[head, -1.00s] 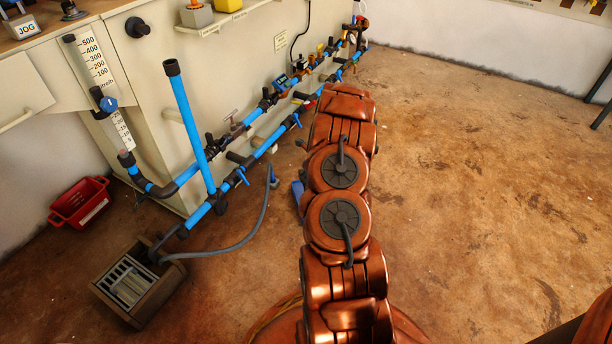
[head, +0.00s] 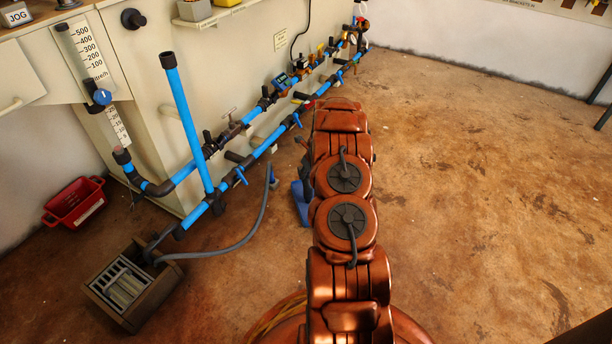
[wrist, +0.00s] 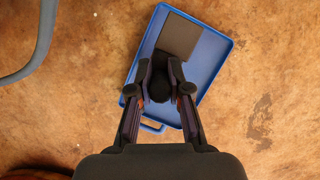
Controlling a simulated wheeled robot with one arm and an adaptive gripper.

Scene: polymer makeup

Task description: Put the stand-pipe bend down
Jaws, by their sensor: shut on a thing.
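In the wrist view my gripper (wrist: 160,75) is shut on a dark, rounded piece, the stand-pipe bend (wrist: 161,90). The bend is over a blue tray (wrist: 213,65) with a handle cut-out at its near end. A dark grey square pad (wrist: 178,36) lies at the tray's far end, just beyond the fingertips. I cannot tell whether the bend touches the tray or hangs above it. In the head view my arm hides the gripper and the bend; part of the blue tray (head: 301,205) shows to the left of the arm.
A blue upright pipe (head: 187,125) with a dark top rises from the blue pipework along the pale cabinet. A grey hose (head: 245,238) runs over the floor to an open box (head: 108,313). A red bin (head: 73,203) stands at left. The brown floor at right is clear.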

